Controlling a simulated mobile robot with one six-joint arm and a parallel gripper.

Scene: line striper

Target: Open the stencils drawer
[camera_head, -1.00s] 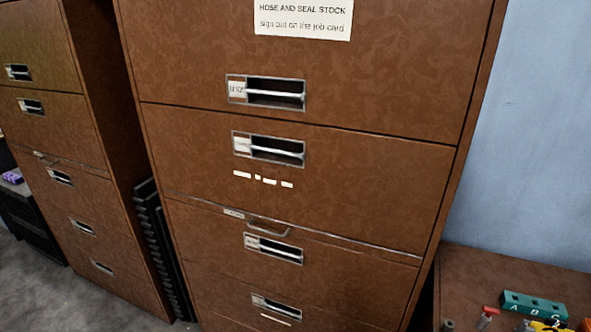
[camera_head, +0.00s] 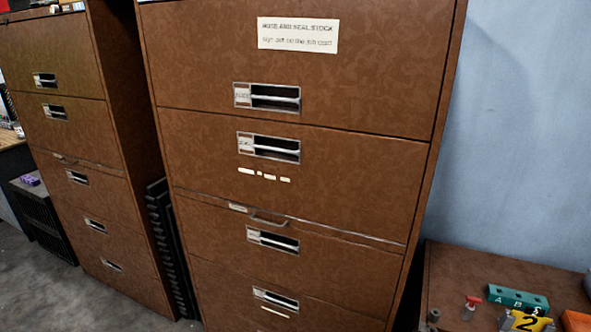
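A tall brown cabinet (camera_head: 340,180) stands in the middle of the view with several wide drawers, all flush and shut. Its upper drawer handle (camera_head: 274,97), second handle (camera_head: 275,147), third handle (camera_head: 278,242) and lowest visible handle (camera_head: 280,301) are recessed metal pulls with small label cards. The card writing is too small to read, so I cannot tell which drawer is the stencils drawer. A second brown cabinet (camera_head: 75,140) at the left has similar shut drawers with unreadable cards. My gripper is not in view.
A sign (camera_head: 297,36) reading "HOSE AND SEAL STOCK" is on the middle cabinet. A low brown surface (camera_head: 465,270) at the right holds a teal lettered block (camera_head: 517,298) and a yellow piece marked 2 (camera_head: 527,321). Dark slatted items (camera_head: 165,240) fill the cabinet gap. Grey floor shows lower left.

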